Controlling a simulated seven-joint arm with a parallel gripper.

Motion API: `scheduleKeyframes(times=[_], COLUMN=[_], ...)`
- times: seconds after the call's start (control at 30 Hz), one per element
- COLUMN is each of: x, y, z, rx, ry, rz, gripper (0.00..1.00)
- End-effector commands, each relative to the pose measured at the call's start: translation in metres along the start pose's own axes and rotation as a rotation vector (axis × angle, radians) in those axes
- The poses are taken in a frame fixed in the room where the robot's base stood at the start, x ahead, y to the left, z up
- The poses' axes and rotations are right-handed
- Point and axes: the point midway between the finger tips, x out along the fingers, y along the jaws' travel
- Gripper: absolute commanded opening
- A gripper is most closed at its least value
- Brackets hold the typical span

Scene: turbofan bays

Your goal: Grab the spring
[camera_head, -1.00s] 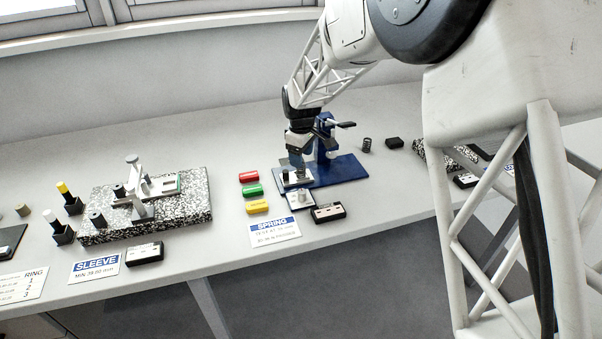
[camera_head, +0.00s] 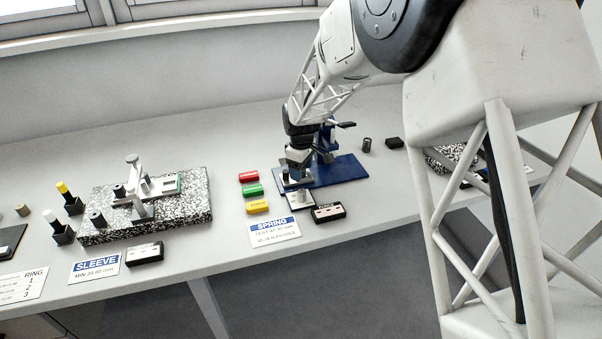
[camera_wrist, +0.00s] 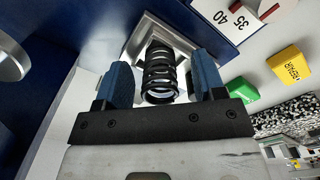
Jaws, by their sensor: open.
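In the wrist view the spring (camera_wrist: 160,75) is a dark coil standing on a square metal plate (camera_wrist: 140,28) of the blue fixture. My gripper (camera_wrist: 164,82) has its two blue fingers on either side of the spring, with small gaps showing. It is open. In the head view my gripper (camera_head: 297,177) is low over the front left of the blue fixture base (camera_head: 346,172), and it hides the spring there. Another dark coil (camera_head: 367,144) stands on the bench to the right of the fixture.
Red (camera_head: 248,176), green (camera_head: 252,190) and yellow (camera_head: 257,206) blocks lie left of the fixture. The SPRING card (camera_head: 275,232) and a black display box (camera_head: 328,212) are in front. A speckled slab (camera_head: 190,222) with a metal stand is further left.

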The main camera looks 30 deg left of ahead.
Motion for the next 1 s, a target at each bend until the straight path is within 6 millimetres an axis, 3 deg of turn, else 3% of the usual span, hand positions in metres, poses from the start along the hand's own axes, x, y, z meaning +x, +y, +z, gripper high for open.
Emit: scheduleKeyframes(times=[0.37,0.73,1.0], x=[-0.0002,-0.0001,-0.0007], y=[0.0001,0.0001,0.0001], z=[0.0,0.0,0.0], rx=[0.0,0.0,0.0], ry=[0.0,0.0,0.0], rz=[0.0,0.0,0.0], gripper=[0.63,0.1,0.09])
